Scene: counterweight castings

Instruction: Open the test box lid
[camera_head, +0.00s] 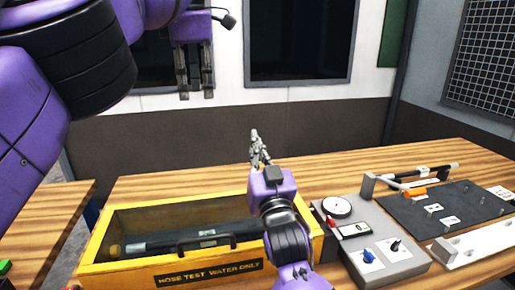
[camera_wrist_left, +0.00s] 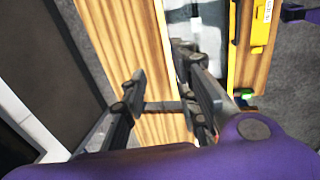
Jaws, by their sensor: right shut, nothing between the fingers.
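The yellow test box (camera_head: 110,235) stands on the wooden bench at the lower left in the head view, labelled for hose test water only. Its see-through lid (camera_head: 150,215) looks closed, with a dark hose part visible beneath. A black handle (camera_head: 207,243) sits along the front edge. The box also shows at the top of the left wrist view (camera_wrist_left: 236,45). My left gripper (camera_head: 196,97) hangs fingers-down, high behind the box, open and empty; its spread fingers fill the left wrist view (camera_wrist_left: 161,62). My right gripper (camera_head: 257,140) is shut and empty beyond the box's right end, and my arm hides that end.
A grey control unit (camera_head: 375,262) with gauge, red lever and knobs stands right of the box. Further right are a dark mat (camera_head: 450,212) with small parts, a metal bracket with a bar (camera_head: 410,178) and a white rail (camera_head: 485,240). Bare bench (camera_head: 330,175) lies behind.

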